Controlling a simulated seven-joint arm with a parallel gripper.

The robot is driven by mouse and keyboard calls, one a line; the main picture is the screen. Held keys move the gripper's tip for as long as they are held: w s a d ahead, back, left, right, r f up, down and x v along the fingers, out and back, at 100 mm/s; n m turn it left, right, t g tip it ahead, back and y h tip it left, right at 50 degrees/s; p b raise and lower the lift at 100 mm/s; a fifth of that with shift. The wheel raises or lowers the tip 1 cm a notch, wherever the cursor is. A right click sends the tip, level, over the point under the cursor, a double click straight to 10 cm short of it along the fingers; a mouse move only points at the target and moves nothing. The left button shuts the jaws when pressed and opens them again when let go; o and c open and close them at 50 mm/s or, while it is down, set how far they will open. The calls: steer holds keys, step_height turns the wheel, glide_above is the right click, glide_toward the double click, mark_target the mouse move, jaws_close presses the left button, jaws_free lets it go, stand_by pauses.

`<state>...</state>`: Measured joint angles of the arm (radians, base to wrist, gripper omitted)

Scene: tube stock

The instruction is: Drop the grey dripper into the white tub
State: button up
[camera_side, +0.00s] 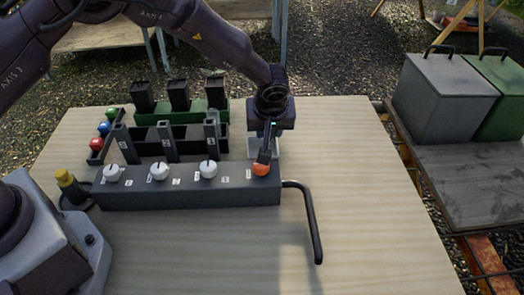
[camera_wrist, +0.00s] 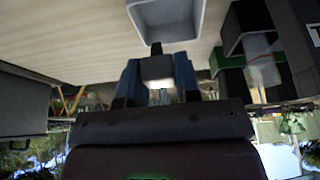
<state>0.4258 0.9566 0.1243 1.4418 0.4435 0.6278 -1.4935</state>
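The white tub (camera_wrist: 201,18) is an open, pale box at the top centre of the wrist view. In the side view part of the tub (camera_side: 295,149) shows behind the control box, partly hidden by my gripper. My gripper (camera_side: 268,142) points down over the tub's area. In the wrist view its two bluish fingers (camera_wrist: 158,75) stand on either side of a grey block with a dark tip, which looks like the grey dripper (camera_wrist: 156,67). The fingers appear shut on it. In the side view the dripper is hard to make out.
A dark control box (camera_side: 190,192) with white knobs and one orange knob (camera_side: 261,169) stands in front of my gripper. Black and green racks (camera_side: 217,118) stand left of it. A bent black bar (camera_side: 312,222) juts out on the right. The table's right side is clear.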

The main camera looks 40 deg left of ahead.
steer(key=o, duration=0.4)
steer(key=shift+r, duration=0.1)
steer(key=v, duration=1.2)
steer(key=shift+s+d+r, duration=0.1)
steer(key=shift+r, duration=0.25)
